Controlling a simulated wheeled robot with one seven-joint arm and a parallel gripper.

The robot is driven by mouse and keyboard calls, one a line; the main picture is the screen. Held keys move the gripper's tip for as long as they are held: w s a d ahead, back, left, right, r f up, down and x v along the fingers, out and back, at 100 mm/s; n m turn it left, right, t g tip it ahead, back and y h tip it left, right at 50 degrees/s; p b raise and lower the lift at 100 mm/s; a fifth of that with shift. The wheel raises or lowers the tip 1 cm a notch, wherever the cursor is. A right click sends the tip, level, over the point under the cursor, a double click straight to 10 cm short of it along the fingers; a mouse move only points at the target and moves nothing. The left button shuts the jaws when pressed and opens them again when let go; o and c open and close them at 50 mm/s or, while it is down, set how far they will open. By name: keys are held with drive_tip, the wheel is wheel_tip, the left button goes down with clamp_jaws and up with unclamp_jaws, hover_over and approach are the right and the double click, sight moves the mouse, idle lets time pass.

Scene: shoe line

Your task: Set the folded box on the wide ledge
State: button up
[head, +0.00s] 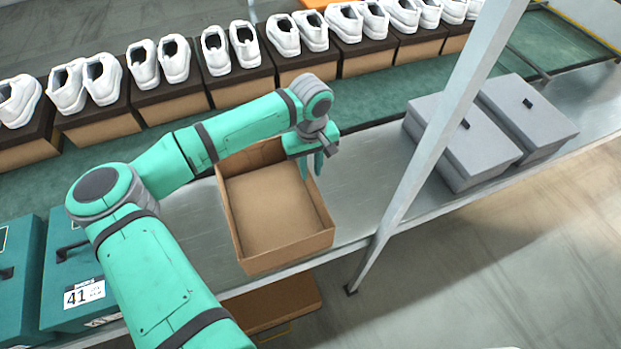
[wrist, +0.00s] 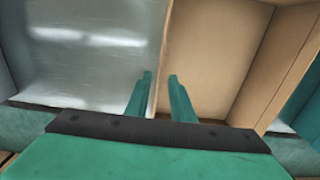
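The folded box (head: 285,255) is an open-topped brown cardboard box. It stands upright and empty on the metal ledge (head: 365,185), near its front edge in the head view. My gripper (head: 311,166) points down at the box's right wall, with one finger inside and one outside. In the wrist view, the fingers (wrist: 160,78) straddle the thin cardboard wall (wrist: 161,60). A small gap shows on either side of the wall, so the gripper looks open. The box's inside floor (wrist: 208,60) fills the right of that view, and bare metal the left.
White shoes (head: 145,62) stand in pairs on brown boxes along the green belt (head: 365,92) behind. Two grey lidded boxes (head: 465,140) sit to the right, past a slanted grey post (head: 435,140). Teal boxes (head: 85,270) stand at left. Bare ledge lies right of the cardboard box.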

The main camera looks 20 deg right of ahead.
drive_tip(key=shift+r, duration=2.1)
